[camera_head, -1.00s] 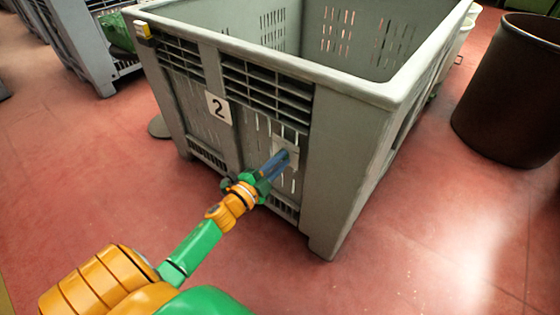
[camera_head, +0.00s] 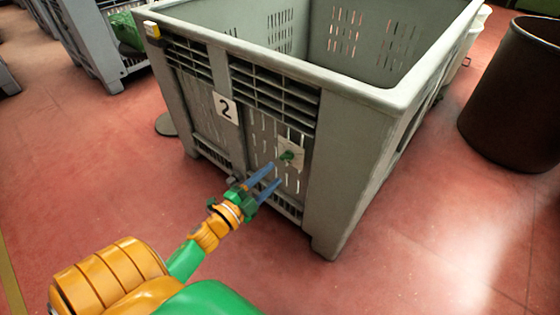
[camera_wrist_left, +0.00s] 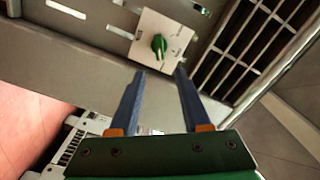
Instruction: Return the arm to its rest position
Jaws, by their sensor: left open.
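My left gripper (camera_head: 273,175) is open and empty in front of the grey crate's side, a little below and left of a pale square plate (camera_head: 298,154) with a green knob (camera_head: 287,156). In the left wrist view, the two blue fingers of the left gripper (camera_wrist_left: 160,75) stand apart. The green knob (camera_wrist_left: 158,46) on its pale plate (camera_wrist_left: 176,30) lies beyond the fingertips, apart from them. My right gripper is not in view.
The large grey crate (camera_head: 345,105) with a "2" label (camera_head: 225,108) fills the middle. A dark brown bin (camera_head: 515,100) stands at the right. More crates (camera_head: 85,45) stand at the upper left. The red floor (camera_head: 80,180) at left is clear.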

